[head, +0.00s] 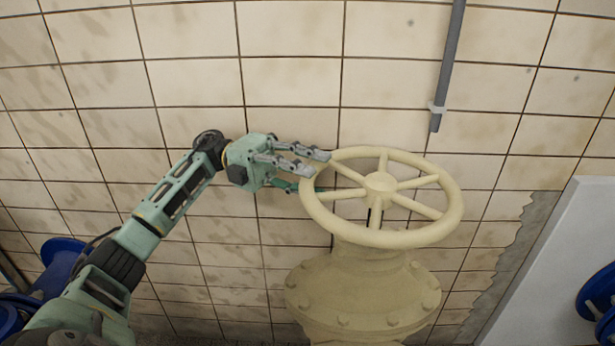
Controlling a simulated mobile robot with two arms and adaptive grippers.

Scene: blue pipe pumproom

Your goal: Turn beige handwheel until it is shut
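The beige handwheel (447,222) is a spoked ring that sits on top of a beige valve body (362,290), right of centre in the head view. My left gripper (315,174) comes in from the left and is at the wheel's left rim. Its upper grey fingers reach to the rim's upper side, and a lower green finger runs lower, partly hidden behind the rim. The fingers are spread apart, with a gap between upper and lower ones. Whether they touch the rim is not clear. My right gripper is not in view.
A tiled wall (290,85) stands behind the valve. A grey pipe (449,65) hangs down the wall above and right of the wheel. A pale panel (560,270) and blue parts (600,300) are at the right. A blue pipe part (60,258) is at lower left.

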